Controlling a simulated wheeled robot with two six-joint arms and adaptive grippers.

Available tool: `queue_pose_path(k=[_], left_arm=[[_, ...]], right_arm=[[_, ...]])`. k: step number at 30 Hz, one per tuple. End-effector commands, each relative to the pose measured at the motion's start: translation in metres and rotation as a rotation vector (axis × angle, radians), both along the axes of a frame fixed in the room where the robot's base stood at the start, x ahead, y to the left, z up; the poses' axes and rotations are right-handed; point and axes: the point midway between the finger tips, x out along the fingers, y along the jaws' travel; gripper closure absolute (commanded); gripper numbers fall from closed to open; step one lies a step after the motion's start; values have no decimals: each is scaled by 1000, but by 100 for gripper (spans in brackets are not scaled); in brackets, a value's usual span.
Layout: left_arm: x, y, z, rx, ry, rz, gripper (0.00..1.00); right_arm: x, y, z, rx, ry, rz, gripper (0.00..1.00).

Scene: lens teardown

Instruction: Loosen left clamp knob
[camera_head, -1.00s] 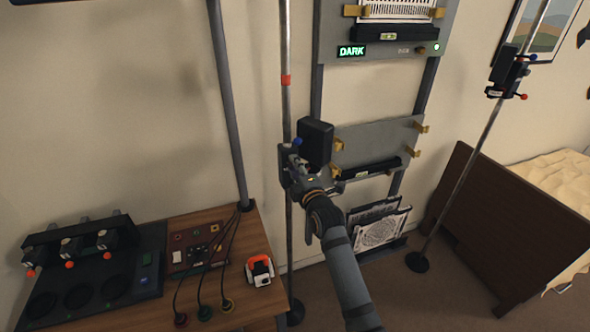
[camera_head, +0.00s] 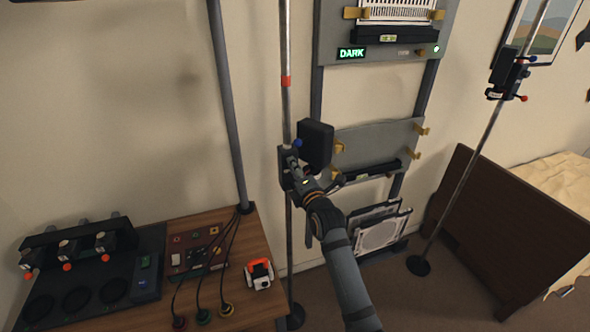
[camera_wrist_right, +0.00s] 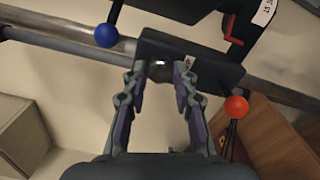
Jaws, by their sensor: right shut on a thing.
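The left pole (camera_head: 287,55) stands upright with a dark clamp (camera_head: 284,168) on it and a black box (camera_head: 316,145) beside it. My right gripper (camera_head: 293,162) is at this clamp. My left gripper is not in view.
A wooden table (camera_head: 250,235) at lower left holds a device with cables, dark equipment (camera_head: 145,275) and a small orange-and-white item (camera_head: 260,275). A rack (camera_head: 375,130) with a DARK display stands behind my arm. A second pole (camera_head: 470,165) with a clamp stands right, by a bed (camera_head: 510,240).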

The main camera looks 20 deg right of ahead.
Motion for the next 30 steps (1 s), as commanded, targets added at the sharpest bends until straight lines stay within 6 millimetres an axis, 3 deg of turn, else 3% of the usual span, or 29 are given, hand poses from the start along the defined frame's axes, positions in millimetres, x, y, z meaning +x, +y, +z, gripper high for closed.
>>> queue_pose_path(k=[5,6,11,22,30], left_arm=[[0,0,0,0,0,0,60],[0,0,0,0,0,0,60],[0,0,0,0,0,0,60],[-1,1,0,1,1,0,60],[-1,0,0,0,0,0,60]], right_arm=[[0,0,-1,-1,2,-1,100],[0,0,-1,-1,2,-1,70],[0,0,0,0,1,0,50],[-8,0,-1,1,1,0,50],[-70,-3,-2,1,3,-1,50]])
